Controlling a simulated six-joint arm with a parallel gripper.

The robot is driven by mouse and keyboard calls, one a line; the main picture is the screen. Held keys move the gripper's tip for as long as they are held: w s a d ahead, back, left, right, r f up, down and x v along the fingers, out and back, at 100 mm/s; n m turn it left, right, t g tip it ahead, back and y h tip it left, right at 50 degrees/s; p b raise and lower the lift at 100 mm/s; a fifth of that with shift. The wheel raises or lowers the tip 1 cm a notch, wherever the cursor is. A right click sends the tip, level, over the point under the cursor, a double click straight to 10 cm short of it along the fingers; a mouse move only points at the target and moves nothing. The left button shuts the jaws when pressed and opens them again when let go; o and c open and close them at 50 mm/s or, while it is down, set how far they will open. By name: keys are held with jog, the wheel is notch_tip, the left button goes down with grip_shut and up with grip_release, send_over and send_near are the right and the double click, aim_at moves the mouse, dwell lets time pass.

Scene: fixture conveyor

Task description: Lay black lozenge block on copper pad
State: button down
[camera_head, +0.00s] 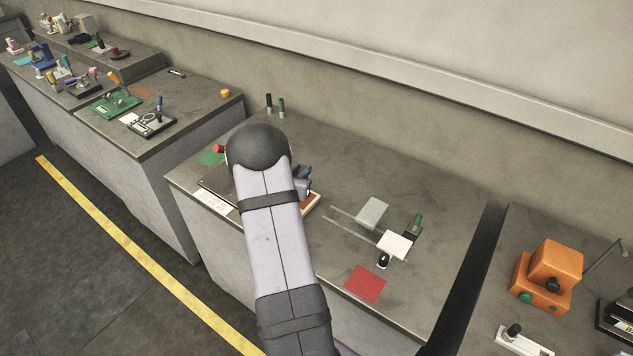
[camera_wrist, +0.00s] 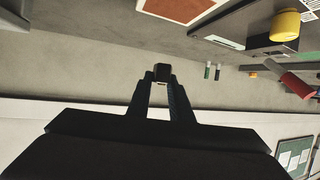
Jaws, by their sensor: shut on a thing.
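In the wrist view my gripper (camera_wrist: 161,76) is shut on a small black block (camera_wrist: 161,71) held between its fingertips. The block is off the table; its lozenge outline cannot be made out from this angle. In the camera_head view the block is hidden and my arm covers most of the gripper. A brownish copper pad with a pale border (camera_wrist: 178,8) shows at the top of the wrist view, apart from the block. In the camera_head view its edge (camera_head: 311,203) shows just right of my arm.
A red pad (camera_head: 365,285) lies near the front edge. A grey plate (camera_head: 372,212) and a white plate (camera_head: 394,244) stand right of my arm. Black (camera_head: 268,102) and green (camera_head: 281,106) pegs stand at the back. A green pad (camera_head: 209,156) lies left. Bare table lies at right.

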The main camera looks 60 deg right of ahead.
jog(key=shift+w+a+f, duration=0.2)
jog(key=shift+w+f, duration=0.1)
dwell(0.4)
jog(key=shift+f+b, duration=2.95)
jog(key=shift+f, duration=0.4)
jog(key=shift+f+b, duration=0.5)
jog(key=shift+f, duration=0.1)
jog(key=c, duration=1.5)
grip_release()
jog(key=shift+a, duration=0.1)
jog(key=shift+b+v, duration=0.85)
jog(key=shift+v, duration=2.8)
